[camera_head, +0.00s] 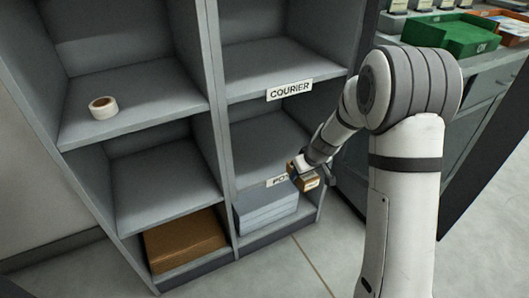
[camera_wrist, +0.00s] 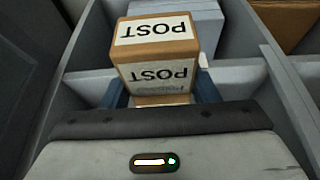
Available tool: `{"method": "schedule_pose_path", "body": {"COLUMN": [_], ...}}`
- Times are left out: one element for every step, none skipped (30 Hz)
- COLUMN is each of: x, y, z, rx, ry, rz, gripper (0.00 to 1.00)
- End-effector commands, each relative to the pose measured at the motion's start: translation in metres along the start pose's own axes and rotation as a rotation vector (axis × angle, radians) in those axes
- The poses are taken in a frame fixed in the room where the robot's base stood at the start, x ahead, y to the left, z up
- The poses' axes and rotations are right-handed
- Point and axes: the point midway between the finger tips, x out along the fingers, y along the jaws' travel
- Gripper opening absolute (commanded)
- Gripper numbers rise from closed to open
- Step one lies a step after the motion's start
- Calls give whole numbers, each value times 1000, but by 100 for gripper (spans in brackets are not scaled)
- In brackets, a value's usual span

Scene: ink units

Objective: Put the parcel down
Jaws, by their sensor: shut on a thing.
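The parcel is a small brown box with white labels reading POST, seen in the wrist view (camera_wrist: 155,52) and small in the head view (camera_head: 304,184). My gripper (camera_head: 308,176) is shut on it, with dark blue fingers at its sides in the wrist view (camera_wrist: 160,88). The parcel is at the front of the right shelf column, by the shelf whose partly hidden label (camera_head: 278,181) starts with PO. That shelf (camera_head: 262,150) looks empty where it shows. I cannot tell whether the parcel touches the shelf; my arm hides part of that area.
Above is a shelf labelled COURIER (camera_head: 290,90), empty where visible. Below are grey-blue boxes (camera_head: 266,212). A brown box (camera_head: 185,241) lies in the lower left compartment, a tape roll (camera_head: 103,107) on an upper left shelf. A green tray (camera_head: 452,36) stands on the right counter.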

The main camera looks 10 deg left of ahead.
Motion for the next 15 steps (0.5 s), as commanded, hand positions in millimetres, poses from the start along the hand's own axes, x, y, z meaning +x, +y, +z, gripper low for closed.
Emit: {"method": "schedule_pose_path", "body": {"x": [3, 5, 8, 11, 15, 19, 23, 26, 30, 34, 37, 41, 45, 48, 51], "y": [0, 0, -1, -1, -1, 0, -1, -1, -1, 0, 0, -1, -1, -1, 0], "z": [-8, -13, -21, -29, -36, -46, -54, -61, -71, -78, -86, -96, -102, -109, -118], "rx": [-3, -4, -5, -6, -6, -6, -6, -6, -6, -4, -5, -5, -5, -3, -4], "ry": [2, 2, 1, 2, 2, 3, 2, 2, 2, 2, 2, 2, 3, 2, 3], "rz": [0, -1, -1, -1, -1, 0, -1, -1, 0, -1, 0, 0, 0, 0, 1], "gripper": [26, 26, 26, 26, 26, 26, 26, 26, 26, 26, 26, 26, 26, 26, 26]}}
